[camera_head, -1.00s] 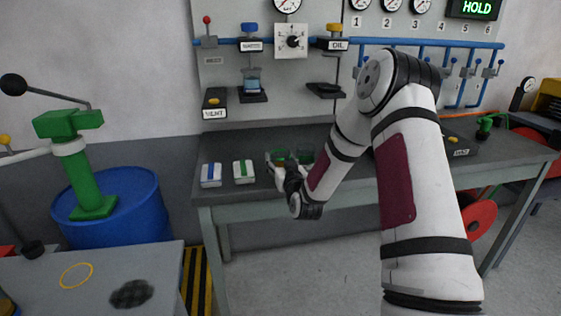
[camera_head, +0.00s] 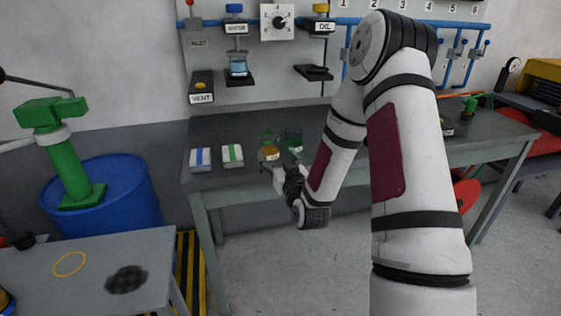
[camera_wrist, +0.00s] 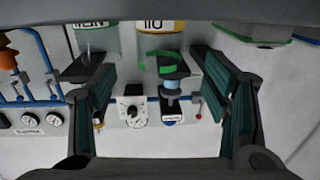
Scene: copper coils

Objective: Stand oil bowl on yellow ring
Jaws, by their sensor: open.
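The oil bowl (camera_head: 269,154), a glass vessel with amber content, stands on the grey bench in the head view. In the wrist view, which is upside down, its glass (camera_wrist: 157,43) shows with a green band near its rim. My gripper (camera_head: 278,167) is just in front of it. The wrist view shows two dark teal finger pads wide apart, with nothing held between them (camera_wrist: 162,105). Whether a finger touches the bowl is unclear. The yellow ring (camera_head: 70,264) lies flat and empty on the grey side table (camera_head: 30,270) at the lower left.
A second glass vessel (camera_head: 293,138) stands close right of the oil bowl. Blue-striped (camera_head: 200,158) and green-striped (camera_head: 232,155) boxes sit to its left. A dark stain (camera_head: 126,279) is beside the ring. A blue barrel (camera_head: 105,205) with a green pump stands behind the side table.

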